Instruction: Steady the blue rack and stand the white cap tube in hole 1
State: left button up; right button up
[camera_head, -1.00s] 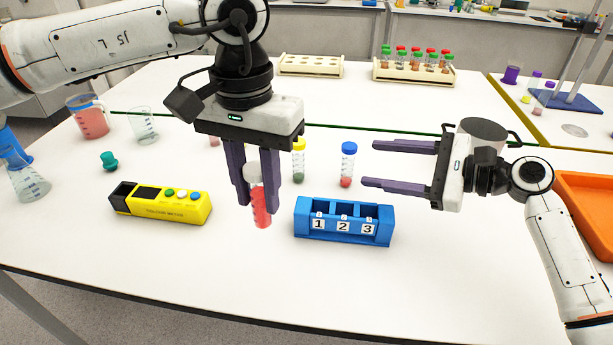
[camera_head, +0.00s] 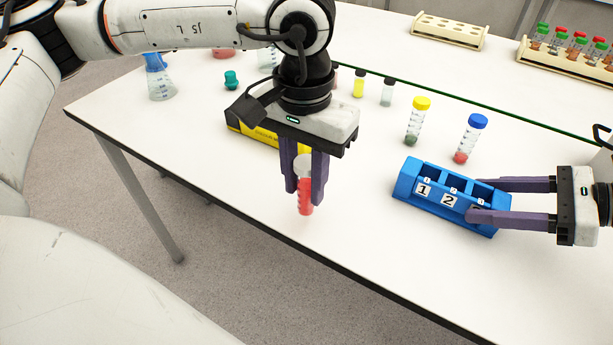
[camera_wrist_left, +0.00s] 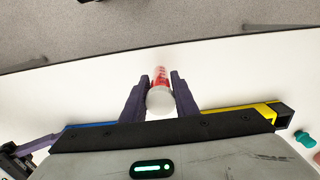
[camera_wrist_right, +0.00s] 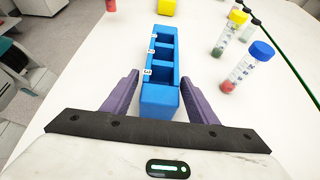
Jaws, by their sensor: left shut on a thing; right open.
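The white cap tube (camera_head: 305,196) has red contents and hangs upright in my left gripper (camera_head: 306,178), which is shut on it near the cap. The white cap (camera_wrist_left: 160,99) shows between the fingers in the left wrist view. The blue rack (camera_head: 410,190) stands to the right on the table, its holes labelled 1, 2, 3 from left to right; no tube shows in them. My right gripper (camera_head: 509,201) is open, its fingers on either side of the rack's hole 3 end. In the right wrist view the rack (camera_wrist_right: 160,98) lies between the fingers, with gaps beside it.
A yellow-capped tube (camera_head: 415,122) and a blue-capped tube (camera_head: 470,138) stand behind the rack. A yellow device (camera_head: 252,130) sits behind my left gripper. The table's front edge runs close below the held tube. Cream racks (camera_head: 449,31) stand at the back.

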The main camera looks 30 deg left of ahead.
aim_at(454, 199)
pick_arm(q)
notch_tip(454, 199, down, 2)
jog(key=shift+f+b, duration=0.2)
jog(key=shift+b, duration=0.4)
pick_arm(e)
jog(key=shift+a+f, duration=0.65)
jog(key=shift+f, duration=0.05)
pick_arm(q)
jog(key=shift+r+p, duration=0.95)
pick_arm(e)
jog(key=a, duration=0.2)
jog(key=shift+a+f, duration=0.2)
jog(key=shift+a, duration=0.2)
pick_arm(q)
jog(key=shift+r, duration=0.15)
pick_arm(e)
jog(key=shift+a+f, duration=0.15)
jog(key=shift+a, duration=0.1)
jog(key=shift+a+f, duration=0.35)
